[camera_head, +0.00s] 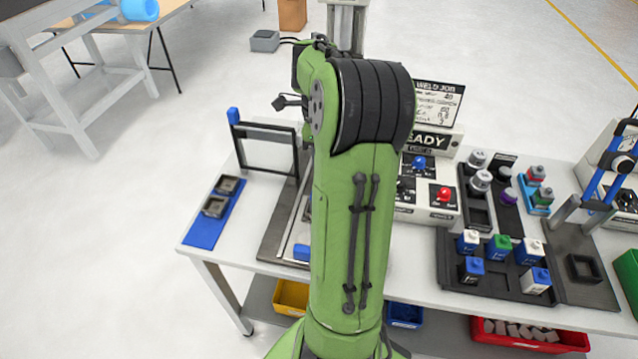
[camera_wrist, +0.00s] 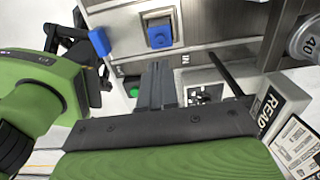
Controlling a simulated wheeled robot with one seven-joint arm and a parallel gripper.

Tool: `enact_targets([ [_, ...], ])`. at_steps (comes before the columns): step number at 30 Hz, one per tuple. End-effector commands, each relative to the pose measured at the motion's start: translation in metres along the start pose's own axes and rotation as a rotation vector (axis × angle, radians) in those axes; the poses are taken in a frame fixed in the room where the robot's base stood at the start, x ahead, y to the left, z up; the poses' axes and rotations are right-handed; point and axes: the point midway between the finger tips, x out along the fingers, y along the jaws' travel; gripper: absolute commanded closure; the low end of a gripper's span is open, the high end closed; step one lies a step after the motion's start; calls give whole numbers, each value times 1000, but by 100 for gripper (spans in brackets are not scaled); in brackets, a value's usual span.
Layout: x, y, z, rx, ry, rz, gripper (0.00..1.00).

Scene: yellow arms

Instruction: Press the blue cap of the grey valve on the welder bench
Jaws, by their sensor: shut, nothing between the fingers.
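In the wrist view a square blue cap (camera_wrist: 158,36) sits in a grey fitting on the light-coloured equipment at the top; this looks like the grey valve, though I cannot be sure. My gripper (camera_wrist: 156,70) is shut and empty, its dark fingers pointing toward the fitting with a visible gap below the cap in the picture. I cannot tell the depth between them. In the head view my green arm hides my gripper and this fitting. The welder bench (camera_head: 222,264) is a white table below my arm.
A READY sign (camera_head: 432,141) stands behind a box with a blue knob (camera_head: 419,163) and a red knob (camera_head: 444,194). A second blue piece (camera_wrist: 101,41) and a green button (camera_wrist: 134,93) are near my fingers.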

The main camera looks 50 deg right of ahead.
Motion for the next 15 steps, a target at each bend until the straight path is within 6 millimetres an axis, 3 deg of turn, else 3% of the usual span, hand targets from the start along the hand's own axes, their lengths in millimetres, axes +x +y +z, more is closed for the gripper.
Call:
enact_targets([
  [3,30,1,0,-1,1,4,100],
  [9,68,1,0,-1,0,3,100],
  [15,84,0,0,-1,0,0,100],
])
